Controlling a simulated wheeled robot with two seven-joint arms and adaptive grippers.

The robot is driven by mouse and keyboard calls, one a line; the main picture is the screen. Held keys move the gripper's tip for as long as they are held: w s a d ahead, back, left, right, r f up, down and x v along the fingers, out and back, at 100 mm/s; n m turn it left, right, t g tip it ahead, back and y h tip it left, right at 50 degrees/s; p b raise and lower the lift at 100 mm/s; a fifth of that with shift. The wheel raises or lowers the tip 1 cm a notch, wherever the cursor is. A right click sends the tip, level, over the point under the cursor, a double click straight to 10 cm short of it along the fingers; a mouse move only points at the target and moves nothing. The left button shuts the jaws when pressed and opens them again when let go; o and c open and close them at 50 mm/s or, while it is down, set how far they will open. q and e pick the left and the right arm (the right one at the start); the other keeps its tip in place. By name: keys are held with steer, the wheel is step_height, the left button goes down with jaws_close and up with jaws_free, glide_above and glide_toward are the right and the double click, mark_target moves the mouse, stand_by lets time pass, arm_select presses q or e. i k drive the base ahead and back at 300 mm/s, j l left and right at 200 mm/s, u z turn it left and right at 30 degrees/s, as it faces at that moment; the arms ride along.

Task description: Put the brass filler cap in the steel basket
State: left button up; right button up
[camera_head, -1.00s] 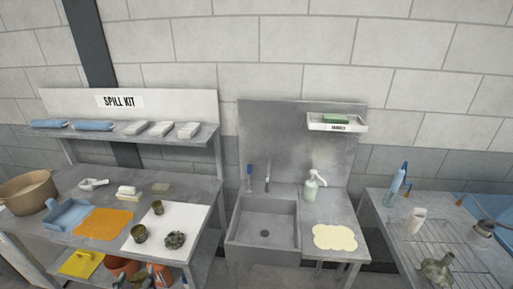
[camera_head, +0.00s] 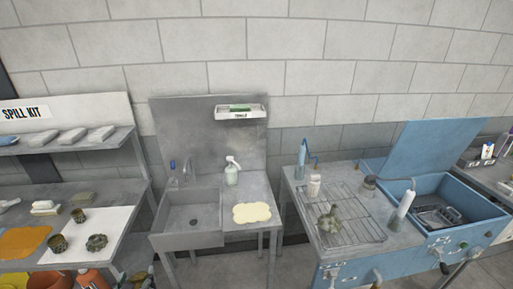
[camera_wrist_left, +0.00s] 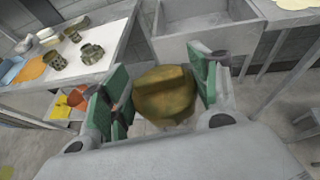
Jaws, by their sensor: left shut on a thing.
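The brass filler cap (camera_wrist_left: 165,97) is a round, dull gold piece with a raised bar across its top. My left gripper (camera_wrist_left: 163,82) has its green-padded fingers on both sides of the cap and is shut on it, held up off the floor in the left wrist view. A steel basket (camera_head: 447,217) sits inside the blue washer tub (camera_head: 480,211) at the right of the head view; its inside is too small to make out. My right gripper is in neither view.
A wire rack (camera_head: 349,232) on the grey bench holds a greenish part (camera_head: 328,221) and a pale bottle (camera_head: 314,186). A hose with a white nozzle (camera_head: 406,203) stands by the tub's left edge. A sink (camera_head: 190,222) and the spill-kit bench (camera_head: 125,222) lie left.

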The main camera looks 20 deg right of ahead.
mark_target(441, 220)
steer(key=k+l+z, duration=0.25)
steer(key=l, duration=0.15)
steer(key=l+z, duration=0.2)
steer(key=l, duration=0.15)
steer(key=l+z, duration=0.25)
steer(key=l, duration=0.25)
steer(key=i+l+z, duration=0.25)
steer(key=l, duration=0.2)
steer(key=l+z, duration=0.25)
steer(key=l, duration=0.2)
steer(key=i+l+z, duration=0.25)
steer(key=l, duration=0.15)
steer(key=i+l+z, duration=0.2)
steer(key=l, duration=0.2)
steer(key=i+l+z, duration=0.25)
steer(key=l, duration=0.1)
